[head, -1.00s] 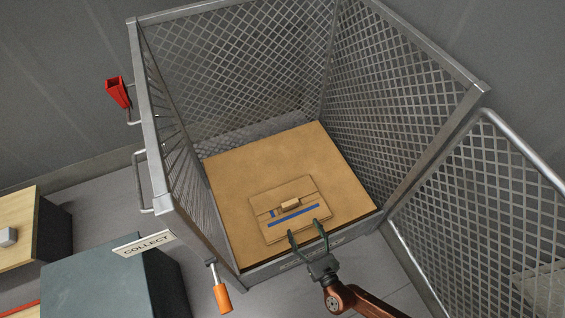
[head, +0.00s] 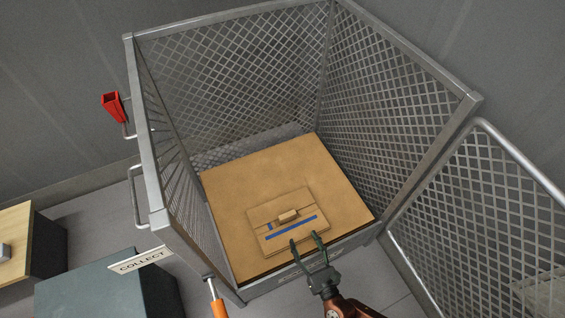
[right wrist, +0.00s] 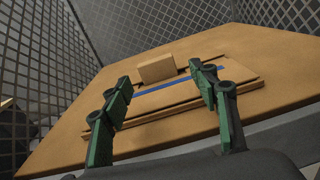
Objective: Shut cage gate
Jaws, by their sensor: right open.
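The mesh gate (head: 490,215) hangs open at the right, swung out from the cage's front right corner. The cage (head: 235,60) has grey mesh walls and a tan board floor (head: 240,185). A flat cardboard box (head: 262,215) with a blue stripe lies on that floor near the open front; it also shows in the right wrist view (right wrist: 150,132). My right gripper (head: 307,244) is open and empty at the front sill, its fingertips just in front of the box in the picture. It also shows in the right wrist view (right wrist: 160,85). My left gripper is not in view.
An orange-handled latch (head: 219,308) is at the cage's front left corner. A red holder (head: 112,106) is on the outer left side. A dark box (head: 100,290) with a COLLECT sign (head: 141,260) stands at lower left, beside a wooden-topped block (head: 14,240).

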